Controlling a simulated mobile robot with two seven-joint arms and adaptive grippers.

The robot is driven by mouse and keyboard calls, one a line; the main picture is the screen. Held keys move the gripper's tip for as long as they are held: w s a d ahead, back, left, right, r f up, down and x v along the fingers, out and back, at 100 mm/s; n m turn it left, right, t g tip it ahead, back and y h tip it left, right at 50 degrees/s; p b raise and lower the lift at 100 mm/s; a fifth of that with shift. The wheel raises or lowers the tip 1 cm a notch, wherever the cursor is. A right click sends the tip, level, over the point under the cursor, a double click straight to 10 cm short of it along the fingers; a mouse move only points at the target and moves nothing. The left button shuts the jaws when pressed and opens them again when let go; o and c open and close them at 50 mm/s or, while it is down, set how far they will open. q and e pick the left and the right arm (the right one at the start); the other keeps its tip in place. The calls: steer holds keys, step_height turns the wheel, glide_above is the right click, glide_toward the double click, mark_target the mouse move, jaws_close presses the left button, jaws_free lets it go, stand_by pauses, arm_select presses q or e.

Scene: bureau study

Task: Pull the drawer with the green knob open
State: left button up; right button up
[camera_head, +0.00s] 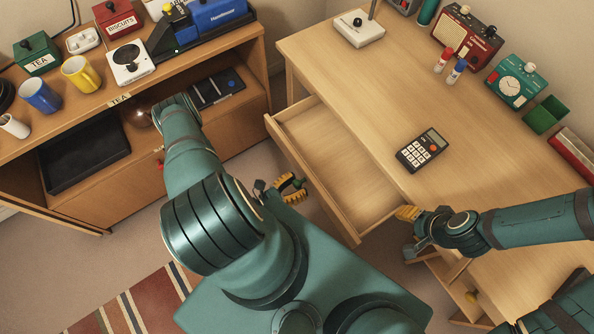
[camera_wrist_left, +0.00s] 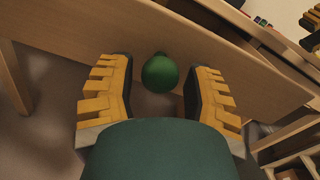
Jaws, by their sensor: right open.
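A wooden desk drawer (camera_head: 335,165) stands pulled out and looks empty inside. Its green knob (camera_wrist_left: 160,72) shows in the left wrist view on the drawer's front panel (camera_wrist_left: 95,35). The knob is hidden in the head view. My left gripper (camera_head: 290,187) is in front of the drawer front, fingers spread. In the left wrist view the knob lies between its fingers (camera_wrist_left: 161,92), with a gap on both sides. My right gripper (camera_head: 407,213) is open near the drawer's right front corner, and I cannot tell whether it touches.
A cabinet (camera_head: 200,140) with mugs and tins stands at left. A striped rug (camera_head: 135,305) lies on the floor.

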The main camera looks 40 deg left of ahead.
arm_select(q)
steer(key=shift+o, duration=0.4)
steer(key=shift+r, duration=0.1)
steer(key=v, duration=1.2)
steer(key=shift+w, duration=0.1)
